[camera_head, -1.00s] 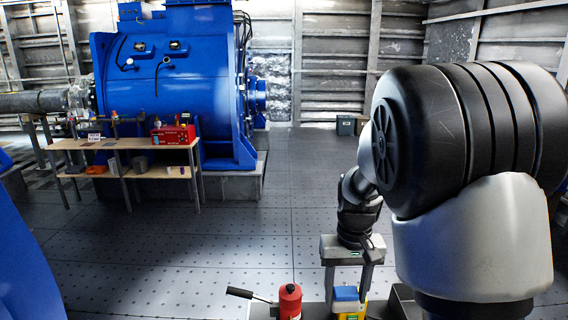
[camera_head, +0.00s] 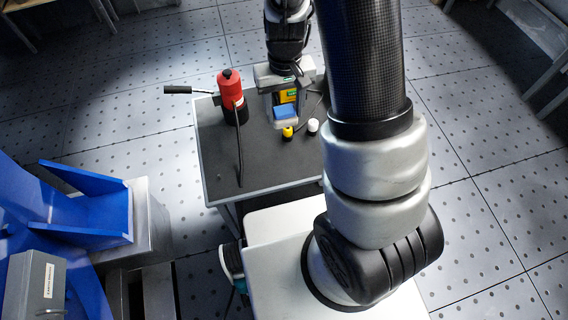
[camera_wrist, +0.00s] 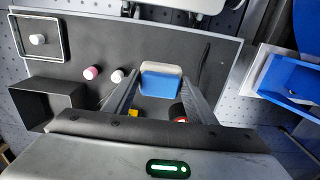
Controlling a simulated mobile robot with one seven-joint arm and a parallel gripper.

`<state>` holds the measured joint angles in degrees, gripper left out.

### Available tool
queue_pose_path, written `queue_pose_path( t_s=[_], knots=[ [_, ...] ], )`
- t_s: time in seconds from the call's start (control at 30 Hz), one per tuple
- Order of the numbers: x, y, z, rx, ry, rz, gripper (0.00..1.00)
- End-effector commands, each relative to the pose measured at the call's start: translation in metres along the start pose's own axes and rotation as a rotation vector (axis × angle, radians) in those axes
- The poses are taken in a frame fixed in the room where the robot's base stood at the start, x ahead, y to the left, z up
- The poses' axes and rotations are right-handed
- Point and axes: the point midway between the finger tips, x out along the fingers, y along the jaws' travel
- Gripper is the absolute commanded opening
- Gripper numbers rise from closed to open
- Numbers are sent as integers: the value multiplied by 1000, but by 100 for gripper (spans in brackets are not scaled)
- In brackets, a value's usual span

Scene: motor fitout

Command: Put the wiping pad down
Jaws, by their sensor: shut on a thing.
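The wiping pad (camera_head: 285,112) is a small block with a blue face and a pale edge. My gripper (camera_head: 286,107) is shut on it, with one finger at each side. In the wrist view the pad (camera_wrist: 160,82) sits between the two fingertips of my gripper (camera_wrist: 161,80), over the dark top of a cart (camera_head: 217,157). I cannot tell whether the pad touches the cart top. A yellow item with a green label (camera_head: 288,96) shows just behind the pad in the head view.
A red pump or bottle (camera_head: 231,88) with a black lever and hose stands left of my gripper. A yellow-topped item (camera_head: 288,132) and a white-capped one (camera_head: 313,125) stand close by. A black bin (camera_wrist: 45,105) and a rimmed tray (camera_wrist: 22,53) are at left in the wrist view.

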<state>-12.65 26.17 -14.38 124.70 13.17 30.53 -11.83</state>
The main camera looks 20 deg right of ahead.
Motion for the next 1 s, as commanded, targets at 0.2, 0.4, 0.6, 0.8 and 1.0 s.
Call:
queue_pose_path(
  t_s=[0.2, 0.4, 0.6, 0.8, 1.0],
  knots=[
    [90, 1, 17, 2, -1, 4, 33],
    [118, 2, 24, 2, 0, 7, 33],
    [150, 4, 27, 5, -4, 9, 33],
    [179, 4, 26, 3, -1, 8, 33],
    [195, 3, 26, 4, -1, 8, 33]
  ],
)
